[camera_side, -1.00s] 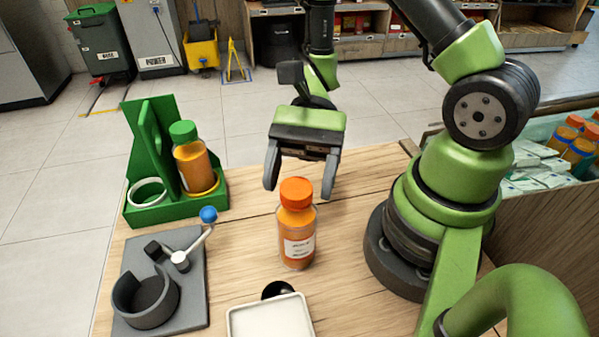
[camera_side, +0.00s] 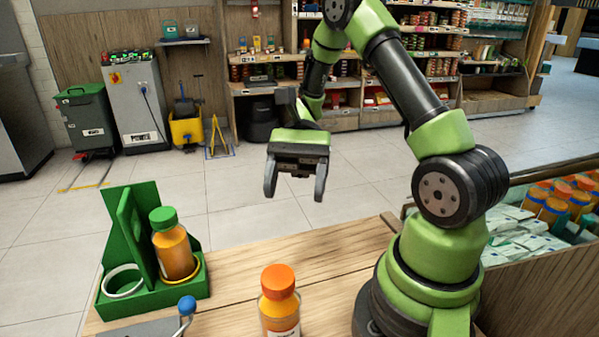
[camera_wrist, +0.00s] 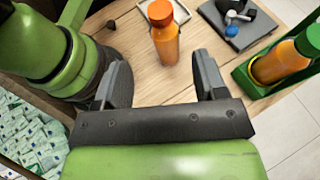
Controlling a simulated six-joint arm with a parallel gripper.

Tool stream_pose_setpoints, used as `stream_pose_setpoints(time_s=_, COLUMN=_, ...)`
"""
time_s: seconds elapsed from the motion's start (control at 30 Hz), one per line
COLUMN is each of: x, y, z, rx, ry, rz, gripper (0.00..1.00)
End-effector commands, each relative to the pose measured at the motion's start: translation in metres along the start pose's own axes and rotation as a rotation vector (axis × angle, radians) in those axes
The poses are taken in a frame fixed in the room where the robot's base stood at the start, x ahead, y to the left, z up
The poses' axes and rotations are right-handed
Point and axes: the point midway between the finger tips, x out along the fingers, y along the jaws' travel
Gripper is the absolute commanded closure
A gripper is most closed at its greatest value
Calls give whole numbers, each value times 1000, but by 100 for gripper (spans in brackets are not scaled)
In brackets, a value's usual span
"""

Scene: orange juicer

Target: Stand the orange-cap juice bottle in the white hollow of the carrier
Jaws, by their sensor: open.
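The orange-cap juice bottle (camera_side: 280,305) stands upright on the wooden table, its lower part cut off by the frame edge in the side view. It also shows in the wrist view (camera_wrist: 165,38), beyond my fingers. The green carrier (camera_side: 150,285) sits at the table's left. Its white-ringed hollow (camera_side: 123,282) is empty. A green-cap bottle (camera_side: 173,250) stands in its yellow-ringed hollow. The white hollow is not visible in the wrist view. My gripper (camera_side: 294,190) is open and empty, above and behind the orange-cap bottle in the side view, touching nothing.
A grey plate with a blue-knobbed lever (camera_side: 187,306) is in front of the carrier, mostly cut off. A white tray (camera_wrist: 163,14) lies near the bottle in the wrist view. A bin of bottles and packets (camera_side: 540,225) stands right of my arm.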

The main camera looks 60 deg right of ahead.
Motion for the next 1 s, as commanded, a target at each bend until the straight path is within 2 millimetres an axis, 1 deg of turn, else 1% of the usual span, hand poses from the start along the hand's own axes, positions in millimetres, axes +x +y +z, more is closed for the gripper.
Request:
stream_pose_setpoints(time_s=0.07, x=-1, y=0, z=8, rx=-37, ry=57, rz=21, gripper=35)
stream_pose_setpoints(time_s=0.17, x=0, y=2, z=25, rx=-127, ry=194, rz=64, gripper=35)
stream_pose_setpoints(time_s=0.3, x=3, y=9, z=54, rx=-312, ry=458, rz=128, gripper=35)
stream_pose_setpoints(time_s=0.47, x=6, y=19, z=84, rx=-546, ry=760, rz=155, gripper=35)
stream_pose_setpoints(time_s=0.6, x=8, y=29, z=107, rx=-762, ry=1005, rz=130, gripper=35)
stream_pose_setpoints(time_s=0.7, x=8, y=36, z=121, rx=-904, ry=1152, rz=89, gripper=35)
stream_pose_setpoints(time_s=0.8, x=8, y=41, z=132, rx=-1016, ry=1260, rz=41, gripper=35)
stream_pose_setpoints(time_s=0.9, x=8, y=44, z=139, rx=-1090, ry=1327, rz=3, gripper=35)
stream_pose_setpoints(time_s=0.93, x=8, y=45, z=141, rx=-1104, ry=1340, rz=-6, gripper=32)
stream_pose_setpoints(time_s=0.97, x=8, y=46, z=142, rx=-1115, ry=1350, rz=-12, gripper=26)
stream_pose_setpoints(time_s=1.0, x=7, y=46, z=143, rx=-1125, ry=1360, rz=-19, gripper=16)
